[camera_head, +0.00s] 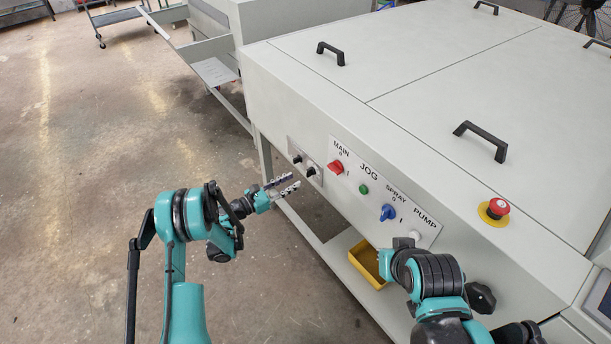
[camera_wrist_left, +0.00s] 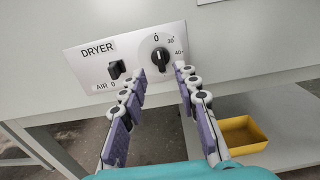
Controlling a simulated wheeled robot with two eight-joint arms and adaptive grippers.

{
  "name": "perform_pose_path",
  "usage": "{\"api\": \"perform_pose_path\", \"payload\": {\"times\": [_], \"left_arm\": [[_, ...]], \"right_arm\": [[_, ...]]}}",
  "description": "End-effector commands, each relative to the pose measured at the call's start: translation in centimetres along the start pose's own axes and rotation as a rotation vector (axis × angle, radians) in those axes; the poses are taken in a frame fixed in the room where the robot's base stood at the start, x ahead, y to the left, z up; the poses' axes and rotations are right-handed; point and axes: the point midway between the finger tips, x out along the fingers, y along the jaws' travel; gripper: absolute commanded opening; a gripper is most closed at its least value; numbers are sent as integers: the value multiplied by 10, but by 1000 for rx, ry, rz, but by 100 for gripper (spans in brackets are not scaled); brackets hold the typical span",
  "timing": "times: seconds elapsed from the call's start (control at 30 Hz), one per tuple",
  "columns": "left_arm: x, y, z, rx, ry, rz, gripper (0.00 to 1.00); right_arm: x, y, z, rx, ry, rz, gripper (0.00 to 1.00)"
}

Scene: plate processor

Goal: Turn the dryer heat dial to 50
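The dryer panel (camera_wrist_left: 97,70) is a light plate on the machine's front, labelled DRYER, with a black AIR switch (camera_wrist_left: 116,69) on its left. The black round heat dial (camera_wrist_left: 159,59) on its right has marks 0, 30 and 40 showing; its pointer looks to be up near 0. The dial also shows small in the head view (camera_head: 311,171). My left gripper (camera_head: 292,182) is open and empty, just short of the panel; in the left wrist view its fingers (camera_wrist_left: 160,70) spread either side below the dial, apart from it. My right arm shows at lower right, but its fingers do not.
Right of the dryer panel are a red MAIN switch (camera_head: 336,167), a green JOG button (camera_head: 363,189), a blue SPRAY switch (camera_head: 387,212) and a red emergency button (camera_head: 497,207). A yellow bin (camera_head: 362,262) sits on the shelf below. Floor at left is clear.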

Motion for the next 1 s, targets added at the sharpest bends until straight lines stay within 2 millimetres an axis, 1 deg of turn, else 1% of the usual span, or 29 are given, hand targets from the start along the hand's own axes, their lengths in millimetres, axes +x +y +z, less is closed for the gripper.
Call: {"api": "perform_pose_path", "payload": {"times": [0.03, 0.2, 0.33, 0.5, 0.73, 0.77, 0.8, 0.87, 0.9, 1.0], "left_arm": [[8, -1, -2, 1, 1, -2, 31], [38, -1, -2, 3, 1, -3, 31], [56, -1, -2, 3, 2, -2, 31], [66, 0, 0, 4, 2, 0, 31], [67, 0, 0, 4, 2, 1, 31], [67, 0, 0, 4, 2, 1, 28], [67, 0, 0, 4, 2, 1, 18], [67, 0, 0, 4, 2, 0, 2], [67, 0, 0, 4, 2, 0, 0], [67, 0, 0, 4, 2, 0, 0]], "right_arm": [[4, 0, 3, 0, 0, 0, 0], [11, 0, 8, 0, 0, 0, 0], [15, 0, 11, 0, 0, 0, 0], [17, 0, 12, 0, 0, 0, 0], [16, 0, 12, 0, 0, 0, 0], [16, 0, 12, 0, 0, 0, 0], [16, 0, 12, 0, 0, 0, 0], [16, 0, 12, 0, 0, 0, 0], [16, 0, 12, 0, 0, 0, 0], [16, 0, 12, 0, 0, 0, 0]]}}
